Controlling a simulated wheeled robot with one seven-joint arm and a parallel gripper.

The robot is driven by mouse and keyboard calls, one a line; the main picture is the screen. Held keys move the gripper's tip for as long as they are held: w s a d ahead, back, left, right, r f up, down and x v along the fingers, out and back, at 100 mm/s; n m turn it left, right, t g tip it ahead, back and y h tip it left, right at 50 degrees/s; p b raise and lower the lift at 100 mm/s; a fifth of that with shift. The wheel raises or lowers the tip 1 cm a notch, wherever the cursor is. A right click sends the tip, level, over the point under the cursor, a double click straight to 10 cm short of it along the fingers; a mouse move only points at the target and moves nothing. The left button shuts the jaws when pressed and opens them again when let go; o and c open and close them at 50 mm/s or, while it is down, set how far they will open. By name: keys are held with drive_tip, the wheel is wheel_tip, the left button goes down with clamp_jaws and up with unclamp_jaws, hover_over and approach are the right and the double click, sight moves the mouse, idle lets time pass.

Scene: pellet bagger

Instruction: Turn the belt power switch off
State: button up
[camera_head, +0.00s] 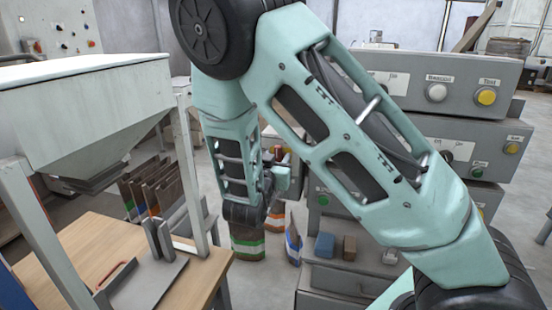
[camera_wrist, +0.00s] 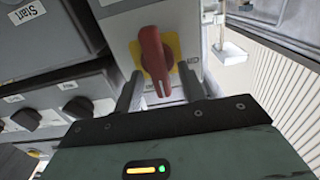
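The red rotary switch handle (camera_wrist: 152,58) sits on a yellow plate (camera_wrist: 173,46) on a light grey box, in the wrist view. Its narrow end points down in the picture, toward my gripper. My gripper (camera_wrist: 163,88) is open, with one dark finger on each side of the handle's lower end. Gaps show between the handle and both fingers, and I cannot tell how deep the handle lies between them.
Grey panels with dark knobs (camera_wrist: 78,106) and a Start label (camera_wrist: 25,12) stand close on the left in the wrist view. The head view shows a hopper (camera_head: 100,110), a wooden table (camera_head: 90,250), stacked control boxes (camera_head: 450,130) and bags (camera_head: 248,243) on the floor.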

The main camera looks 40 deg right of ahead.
drive_tip(key=c, duration=0.6)
drive_tip(key=shift+c, duration=0.2)
drive_tip(key=shift+r+n+p, duration=0.1)
drive_tip(key=shift+n+p, duration=0.3)
drive_tip(key=n+p, duration=0.3)
drive_tip(key=n, duration=0.2)
drive_tip(key=f+n+p, duration=0.1)
drive_tip(key=n+p, duration=0.2)
drive_tip(key=n, duration=0.3)
drive_tip(key=w+a+n+p, duration=0.1)
drive_tip(key=n+p, duration=0.3)
drive_tip(key=n, duration=0.2)
drive_tip(key=shift+f, duration=0.2)
